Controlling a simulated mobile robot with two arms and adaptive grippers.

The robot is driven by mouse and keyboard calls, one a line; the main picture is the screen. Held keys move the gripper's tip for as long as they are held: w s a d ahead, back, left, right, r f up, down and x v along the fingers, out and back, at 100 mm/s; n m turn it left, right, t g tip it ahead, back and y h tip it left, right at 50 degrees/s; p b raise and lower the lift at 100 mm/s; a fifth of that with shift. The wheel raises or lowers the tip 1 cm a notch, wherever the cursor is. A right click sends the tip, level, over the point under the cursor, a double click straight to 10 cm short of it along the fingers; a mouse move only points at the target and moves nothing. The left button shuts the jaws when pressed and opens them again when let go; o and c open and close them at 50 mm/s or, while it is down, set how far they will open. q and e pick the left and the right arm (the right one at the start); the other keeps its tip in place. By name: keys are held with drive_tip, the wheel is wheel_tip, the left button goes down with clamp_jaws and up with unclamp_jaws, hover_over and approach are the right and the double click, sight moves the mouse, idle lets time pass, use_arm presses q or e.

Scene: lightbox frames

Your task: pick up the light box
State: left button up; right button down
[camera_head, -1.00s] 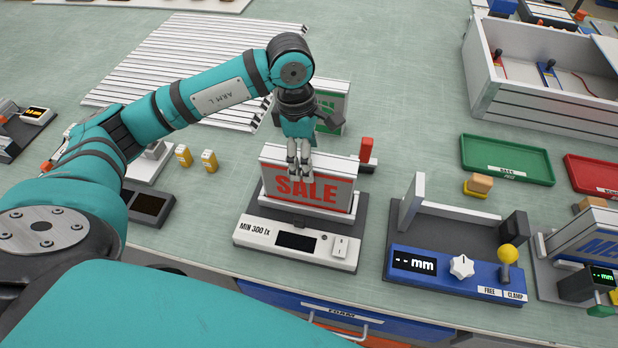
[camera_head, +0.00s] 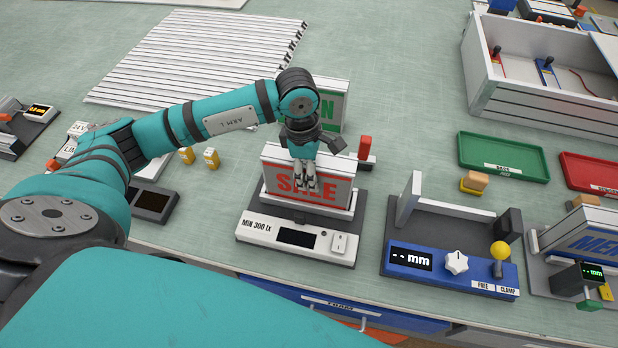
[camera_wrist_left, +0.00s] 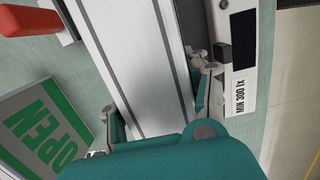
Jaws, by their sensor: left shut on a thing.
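The light box (camera_head: 335,191), a white-framed box with a grey front and red SALE letters, stands upright on the grey test stand with the white MIN 300 lx panel (camera_head: 262,229). My left gripper (camera_head: 304,180) comes down over its top from above and is shut on it. In the left wrist view the light box (camera_wrist_left: 146,60) runs between the two fingers (camera_wrist_left: 160,108), one on each side. The gripper hides part of the SALE letters. Whether the box's base touches the stand is hard to tell. My right gripper is not in view.
A green OPEN box (camera_head: 331,105) stands close behind. A red-topped post (camera_head: 365,147) is right of the stand. A blue mm gauge (camera_head: 450,262) stands further right, with green (camera_head: 503,157) and red trays beyond. White slats (camera_head: 200,60) lie at the back left.

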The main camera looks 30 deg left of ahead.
use_arm(q)
clamp_jaws()
drive_tip(key=shift+r, duration=0.1)
